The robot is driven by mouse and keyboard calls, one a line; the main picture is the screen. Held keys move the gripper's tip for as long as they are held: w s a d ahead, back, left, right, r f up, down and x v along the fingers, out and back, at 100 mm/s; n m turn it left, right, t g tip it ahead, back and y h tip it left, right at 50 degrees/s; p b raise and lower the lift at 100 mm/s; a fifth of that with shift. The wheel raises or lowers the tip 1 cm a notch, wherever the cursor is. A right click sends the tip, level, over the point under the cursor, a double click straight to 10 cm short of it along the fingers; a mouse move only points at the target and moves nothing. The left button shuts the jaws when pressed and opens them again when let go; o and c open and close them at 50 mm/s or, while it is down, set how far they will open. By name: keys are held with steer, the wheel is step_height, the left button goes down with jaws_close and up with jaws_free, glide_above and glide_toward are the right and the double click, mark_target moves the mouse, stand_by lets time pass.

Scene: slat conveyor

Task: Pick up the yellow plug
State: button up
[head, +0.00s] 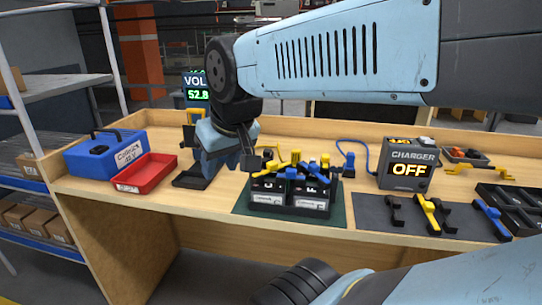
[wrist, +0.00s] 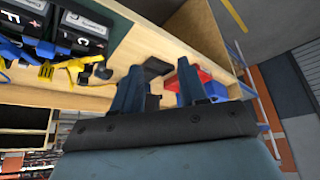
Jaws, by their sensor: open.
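Several yellow and blue plugs sit on and beside two black battery blocks (head: 290,192); one yellow plug (head: 270,166) is at the left of this group, beside my gripper. I cannot tell which yellow one is the task's plug. In the wrist view a yellow plug (wrist: 82,66) lies left of my fingers near the batteries (wrist: 80,32), with another yellow piece beside it. My gripper (wrist: 160,88) is open and empty, its two dark blue fingers apart. In the head view my gripper (head: 245,150) hangs over the bench, just left of the batteries, apart from the plugs.
A red tray (head: 147,172) and a blue case (head: 105,152) stand at the left. A charger reading OFF (head: 408,168) stands at the right. A dark mat (head: 375,212) in front of it holds black, yellow and blue pieces. The wooden bench has a raised back edge.

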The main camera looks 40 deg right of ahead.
steer(key=shift+o, duration=0.8)
steer(key=shift+w+r, duration=0.1)
steer(key=shift+w, duration=0.05)
steer(key=shift+o, duration=0.4)
steer(key=shift+w+d+r+m, duration=0.15)
steer(key=shift+w+d+m, duration=0.05)
steer(key=shift+m, duration=0.1)
steer(key=r+m+g, duration=0.1)
steer(key=m+g, duration=0.5)
steer(key=m, duration=2.1)
glide_above(296, 150)
steer(key=f, duration=0.7)
steer(key=shift+w+d+f, duration=0.15)
steer(key=shift+w+d, duration=0.1)
steer(key=shift+w, duration=0.1)
steer(key=shift+s+a+f, duration=0.1)
steer(key=shift+s+f, duration=0.05)
steer(key=shift+f, duration=1.15)
steer(key=shift+s+a+f, duration=0.1)
steer(key=shift+s+f, duration=0.05)
steer(key=shift+f, duration=1.15)
